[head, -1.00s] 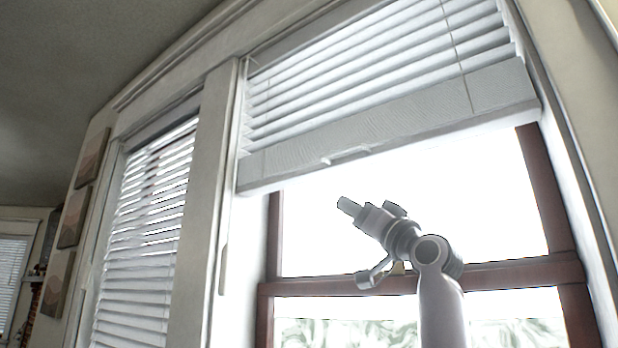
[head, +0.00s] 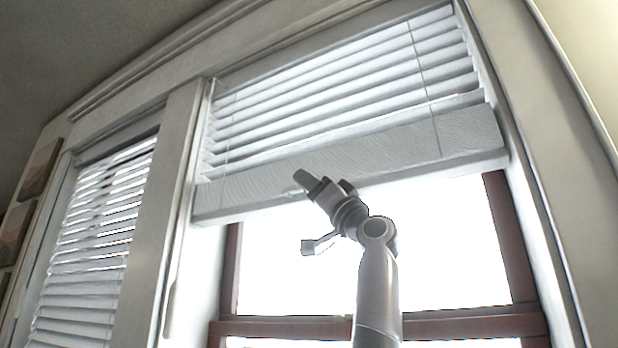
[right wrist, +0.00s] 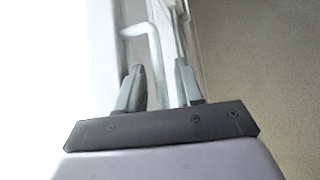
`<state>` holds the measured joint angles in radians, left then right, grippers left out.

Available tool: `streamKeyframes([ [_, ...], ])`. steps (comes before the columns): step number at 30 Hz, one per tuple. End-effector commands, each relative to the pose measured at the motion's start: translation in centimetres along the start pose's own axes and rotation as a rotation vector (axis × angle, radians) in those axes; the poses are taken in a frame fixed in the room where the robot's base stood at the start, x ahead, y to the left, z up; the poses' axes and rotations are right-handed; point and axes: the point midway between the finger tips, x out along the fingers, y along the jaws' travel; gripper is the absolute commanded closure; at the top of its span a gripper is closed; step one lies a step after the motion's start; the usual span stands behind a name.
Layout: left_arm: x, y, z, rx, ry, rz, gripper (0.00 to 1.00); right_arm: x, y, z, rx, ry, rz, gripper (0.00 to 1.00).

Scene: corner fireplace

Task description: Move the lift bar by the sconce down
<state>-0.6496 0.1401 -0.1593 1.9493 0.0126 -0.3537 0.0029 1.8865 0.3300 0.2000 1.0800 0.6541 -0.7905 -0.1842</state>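The lift bar (head: 440,140) is the thick pale bottom rail of the raised right-hand blind, running across the upper window in the head view. A small white handle (head: 291,191) on its lower edge is partly hidden behind my right gripper (head: 312,184). The right wrist view shows the handle (right wrist: 150,40) as a bent white piece beyond the fingertips. My left gripper is in neither view. No sconce is visible.
A second blind (head: 85,240) hangs lowered on the left, past a white window post (head: 165,190). The red-brown window frame (head: 515,240) surrounds bright glass below the lift bar. White trim (head: 530,170) borders the right side.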

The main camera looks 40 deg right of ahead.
Motion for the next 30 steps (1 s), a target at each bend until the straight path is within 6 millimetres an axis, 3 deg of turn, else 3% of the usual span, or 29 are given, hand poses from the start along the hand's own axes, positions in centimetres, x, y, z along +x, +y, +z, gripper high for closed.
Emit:
streamKeyframes([
  [9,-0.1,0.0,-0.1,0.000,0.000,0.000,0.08,0.3,0.0,0.1,0.000,0.001,0.000,0.64],
  [13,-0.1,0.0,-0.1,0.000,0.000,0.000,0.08,0.3,0.0,0.1,0.000,0.000,0.000,1.00],
  [23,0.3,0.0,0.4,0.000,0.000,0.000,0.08,-0.3,0.2,0.7,-0.001,-0.001,0.001,1.00],
  [30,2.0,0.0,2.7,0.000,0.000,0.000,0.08,-2.8,1.1,3.1,-0.002,0.000,0.002,1.00],
])
